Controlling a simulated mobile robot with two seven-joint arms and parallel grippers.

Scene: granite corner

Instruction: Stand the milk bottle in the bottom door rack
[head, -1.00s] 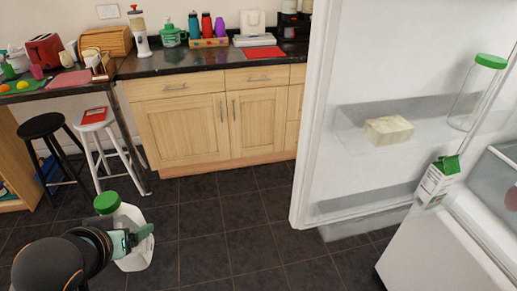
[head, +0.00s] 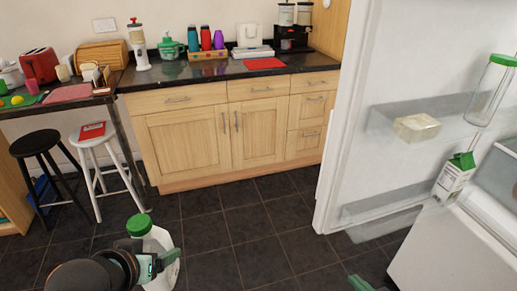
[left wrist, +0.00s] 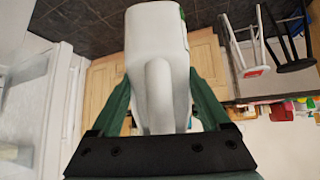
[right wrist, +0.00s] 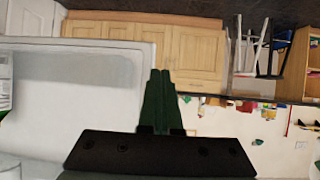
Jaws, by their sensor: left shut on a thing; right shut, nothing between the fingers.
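The milk bottle (head: 162,262) is white with a green cap and stands upright in the air at the lower left of the head view. My left gripper (head: 160,264) is shut on it; in the left wrist view the fingers clasp the bottle's handle side (left wrist: 158,85). My right gripper (head: 360,284) shows at the bottom edge of the head view. In the right wrist view its fingers (right wrist: 160,75) are together and empty.
The upper door rack (head: 440,118) holds a pale block (head: 416,127) and a glass jar with green lid (head: 490,90). A milk carton (head: 455,177) stands near the fridge interior. Cabinets (head: 190,140) and two stools (head: 92,140) stand behind. Dark floor between is clear.

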